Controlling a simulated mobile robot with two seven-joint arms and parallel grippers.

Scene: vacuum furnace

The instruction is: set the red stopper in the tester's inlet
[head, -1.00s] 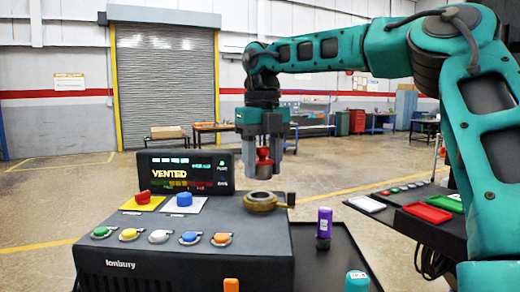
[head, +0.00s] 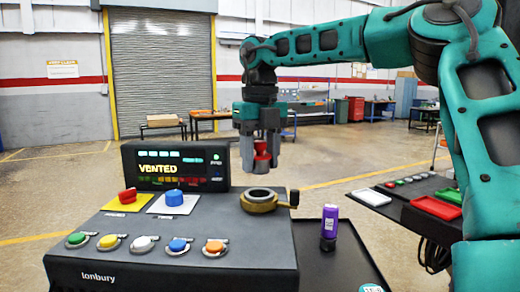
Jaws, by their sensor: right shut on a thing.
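The red stopper (head: 262,160) is in my right gripper (head: 261,163), which is shut on it. The gripper points down and holds the stopper in the air above the tester's inlet, a brass ring (head: 260,199) with a dark opening and a side lever. There is a clear gap between stopper and ring. The tester (head: 180,250) is a dark grey box marked "lonbury", with a display (head: 176,167) that reads "VENTED". My left gripper is not in view.
The tester top carries a red knob (head: 127,195), a blue knob (head: 174,197) and a row of coloured buttons. A purple bottle (head: 329,228) stands on a black tray right of the tester. Further right, a dark panel holds red and white trays.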

